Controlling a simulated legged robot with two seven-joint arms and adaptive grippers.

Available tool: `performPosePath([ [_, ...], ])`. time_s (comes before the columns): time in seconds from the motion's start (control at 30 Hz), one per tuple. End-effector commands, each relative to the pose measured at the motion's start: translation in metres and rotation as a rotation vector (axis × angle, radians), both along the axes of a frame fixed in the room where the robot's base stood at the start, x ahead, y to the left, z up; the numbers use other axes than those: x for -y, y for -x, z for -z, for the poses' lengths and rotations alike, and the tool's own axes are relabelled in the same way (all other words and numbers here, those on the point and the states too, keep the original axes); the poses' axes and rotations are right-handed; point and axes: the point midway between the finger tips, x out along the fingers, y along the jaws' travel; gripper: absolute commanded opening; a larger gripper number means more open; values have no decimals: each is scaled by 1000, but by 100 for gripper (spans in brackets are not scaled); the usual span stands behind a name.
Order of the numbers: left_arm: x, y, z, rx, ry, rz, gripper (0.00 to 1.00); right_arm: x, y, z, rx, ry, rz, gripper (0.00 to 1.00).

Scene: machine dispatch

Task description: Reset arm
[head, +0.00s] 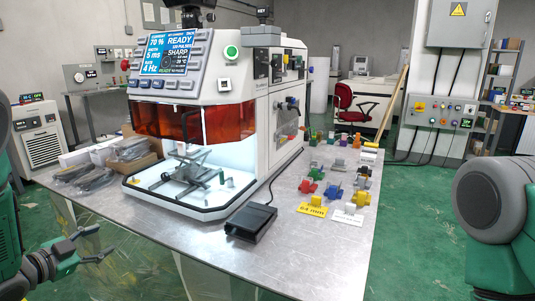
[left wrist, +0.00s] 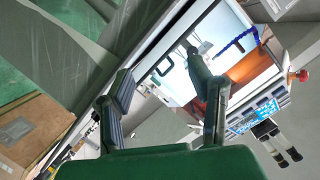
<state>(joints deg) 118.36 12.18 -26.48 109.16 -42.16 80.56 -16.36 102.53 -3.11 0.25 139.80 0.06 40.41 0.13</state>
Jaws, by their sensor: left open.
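My left gripper (head: 88,246) is at the lower left in the head view, beside the near left edge of the metal table (head: 270,245). Its fingers are apart and nothing is between them. In the left wrist view the open fingers of my left gripper (left wrist: 160,95) point toward the machine (left wrist: 245,65), which looks tilted there. In the head view the machine (head: 285,130) stands on the table with its orange window raised over a lit chamber. My right arm (head: 495,205) shows at the right edge; its gripper is out of view.
A black pedal-like box (head: 250,221) lies at the table's front. Several small coloured parts and tags (head: 335,190) stand on the right side. Bags and a cardboard box (head: 130,160) lie on the left side. A red chair (head: 350,105) and a grey cabinet (head: 440,85) stand behind.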

Motion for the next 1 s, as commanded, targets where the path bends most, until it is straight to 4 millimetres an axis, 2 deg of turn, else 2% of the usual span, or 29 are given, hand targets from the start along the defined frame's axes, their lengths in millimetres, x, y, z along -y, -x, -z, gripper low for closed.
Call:
performPosePath([
  [0.27,39,41,77,-256,107,-151,48,0,1,0,-1,0,-1,40],
  [0.37,59,71,113,-395,151,-228,48,0,1,0,-1,0,-1,40],
  [0.47,84,118,154,-576,194,-324,48,0,1,0,-1,0,-1,40],
  [0.5,95,142,170,-658,210,-369,48,0,1,0,-1,0,-1,40],
  [0.57,111,181,191,-782,228,-435,48,0,1,0,-1,0,-1,40],
  [0.6,120,207,202,-859,235,-476,48,0,1,0,-1,0,0,40],
  [0.7,140,269,219,-1036,240,-572,48,0,1,0,-1,0,-1,40],
  [0.8,154,319,226,-1169,233,-648,48,0,1,0,-1,0,0,40],
  [0.9,163,351,226,-1255,222,-698,48,0,1,0,-1,0,0,40],
  [1.0,166,368,226,-1298,216,-725,48,0,1,0,-1,0,0,40],
])
